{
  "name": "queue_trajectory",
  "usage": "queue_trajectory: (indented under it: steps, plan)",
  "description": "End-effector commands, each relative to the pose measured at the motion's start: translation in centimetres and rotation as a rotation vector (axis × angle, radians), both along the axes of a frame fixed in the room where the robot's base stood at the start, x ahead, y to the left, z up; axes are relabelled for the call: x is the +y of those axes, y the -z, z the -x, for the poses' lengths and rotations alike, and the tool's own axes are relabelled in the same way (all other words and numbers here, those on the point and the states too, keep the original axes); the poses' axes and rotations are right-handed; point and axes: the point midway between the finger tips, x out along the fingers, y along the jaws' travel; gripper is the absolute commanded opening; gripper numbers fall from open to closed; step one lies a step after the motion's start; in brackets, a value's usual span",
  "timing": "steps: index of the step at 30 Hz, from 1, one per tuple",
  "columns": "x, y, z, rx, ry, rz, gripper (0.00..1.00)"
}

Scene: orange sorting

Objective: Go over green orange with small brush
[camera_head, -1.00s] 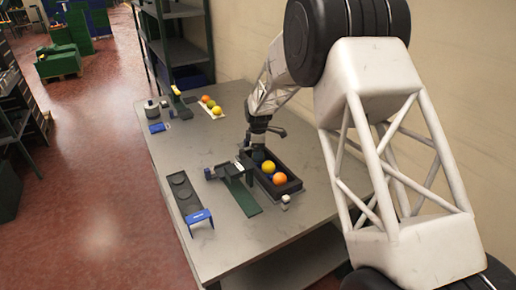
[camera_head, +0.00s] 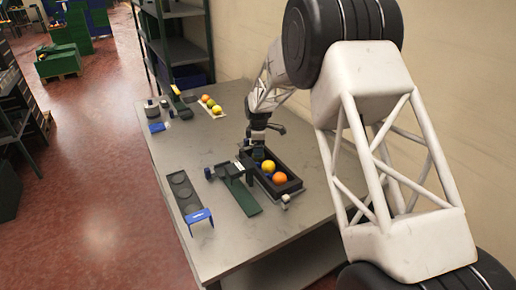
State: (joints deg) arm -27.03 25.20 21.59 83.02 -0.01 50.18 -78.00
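My gripper (camera_head: 258,153) points down at the far end of a dark tray (camera_head: 299,187) on the table. Its fingers are small and dark here, so I cannot tell whether they are open or shut, or whether they hold anything. In that tray, a yellow orange (camera_head: 268,166) and an orange-coloured one (camera_head: 280,178) lie just nearer than my gripper. A yellow-green orange (camera_head: 217,110) lies at the near end of a pale strip farther back, with a yellowish one and an orange one beyond it. I cannot make out a small brush with certainty.
A dark green stand (camera_head: 241,193) is left of the dark tray. A long dark holder with round recesses (camera_head: 181,188) and a blue bracket (camera_head: 199,217) stand near the table's left edge. Small items sit at the far left corner. The table's front right is clear.

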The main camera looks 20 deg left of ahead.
Motion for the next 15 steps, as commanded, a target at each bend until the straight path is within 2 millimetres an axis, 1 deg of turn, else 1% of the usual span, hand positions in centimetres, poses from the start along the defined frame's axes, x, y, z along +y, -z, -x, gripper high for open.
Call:
queue_trajectory:
  steps: [6,15]
  plan:
    - [0.16,-0.05,-0.67,0.000,0.000,0.000,0.61]
    - [0.21,-0.09,-0.78,0.000,0.000,0.000,0.61]
